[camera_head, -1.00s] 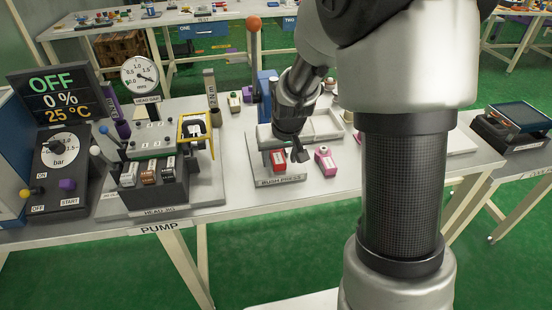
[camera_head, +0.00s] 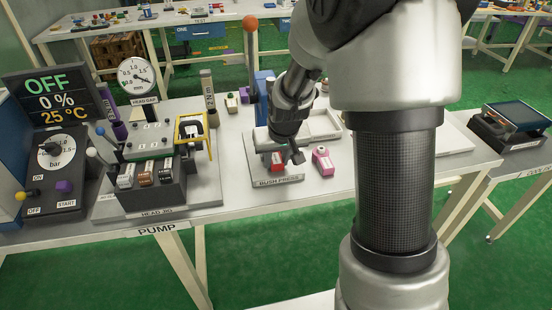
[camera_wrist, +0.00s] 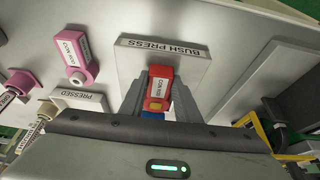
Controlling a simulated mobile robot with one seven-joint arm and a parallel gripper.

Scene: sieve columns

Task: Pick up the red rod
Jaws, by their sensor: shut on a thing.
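The red rod (camera_wrist: 159,84), a red block with a white label, is at the bush press (camera_wrist: 195,62) in the wrist view. My gripper (camera_wrist: 160,96) has a grey finger on each side of it and is shut on it. A blue part shows just below the red rod, close to my gripper's body. In the head view the red rod (camera_head: 278,161) is partly hidden behind my gripper (camera_head: 284,157), low over the press plate. I cannot tell whether the rod is clear of the plate.
A pink rod (camera_head: 322,160) lies just right of the press, also in the wrist view (camera_wrist: 80,58). A jig with several rods (camera_head: 150,185) stands left. A pale tray (camera_head: 322,124) lies behind. Bare tabletop (camera_head: 225,160) shows between jig and press.

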